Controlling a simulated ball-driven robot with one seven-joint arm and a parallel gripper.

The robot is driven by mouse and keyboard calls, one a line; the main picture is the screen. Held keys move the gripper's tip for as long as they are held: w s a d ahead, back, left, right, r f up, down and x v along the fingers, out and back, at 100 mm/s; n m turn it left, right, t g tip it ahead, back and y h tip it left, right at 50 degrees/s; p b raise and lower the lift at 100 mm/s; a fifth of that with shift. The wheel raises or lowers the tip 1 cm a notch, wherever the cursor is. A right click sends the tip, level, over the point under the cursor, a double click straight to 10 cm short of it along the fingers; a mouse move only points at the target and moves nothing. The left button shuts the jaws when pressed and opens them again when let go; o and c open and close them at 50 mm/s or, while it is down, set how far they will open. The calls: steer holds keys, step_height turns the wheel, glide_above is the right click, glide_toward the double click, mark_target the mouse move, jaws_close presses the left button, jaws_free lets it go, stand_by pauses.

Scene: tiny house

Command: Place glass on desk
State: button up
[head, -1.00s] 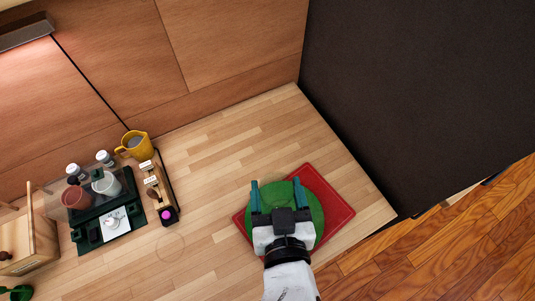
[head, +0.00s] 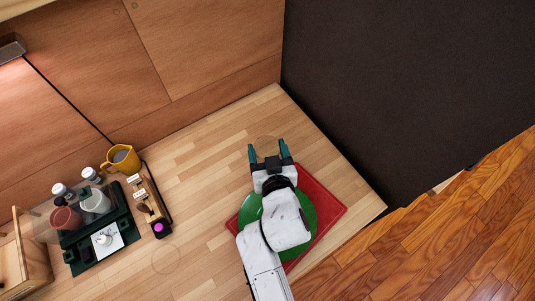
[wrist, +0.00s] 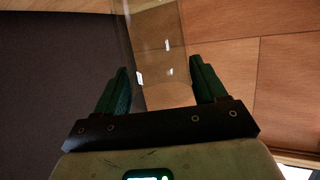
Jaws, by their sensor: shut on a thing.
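A clear glass (wrist: 155,42) stands between the fingers of my gripper (wrist: 160,72) in the wrist view, its upper part running out of the frame. In the head view the glass (head: 266,143) is only a faint transparent outline between the teal fingertips. My gripper (head: 267,148) is shut on it. It is over the wooden desk (head: 200,150), beyond the far corner of the red board. I cannot tell whether the glass's base touches the desk.
A green plate (head: 309,212) on a red board (head: 327,207) lies under my arm. At left are a yellow mug (head: 123,159), a wooden holder (head: 151,205) and a dark green tray (head: 118,224). A faint clear ring (head: 165,258) shows on the desk. A dark wall (head: 390,90) stands right.

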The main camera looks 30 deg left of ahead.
steer(key=shift+w+a+f, duration=0.15)
steer(key=shift+w+f, duration=0.05)
steer(key=shift+f, duration=0.1)
steer(key=shift+w+f+b, duration=0.1)
steer(key=shift+f+b, duration=0.2)
steer(key=shift+f, duration=1.25)
steer(key=shift+f, duration=0.2)
steer(key=o, duration=1.2)
steer(key=shift+c, duration=0.2)
steer(key=shift+r, duration=0.15)
steer(key=shift+r, duration=0.1)
steer(key=v, duration=1.2)
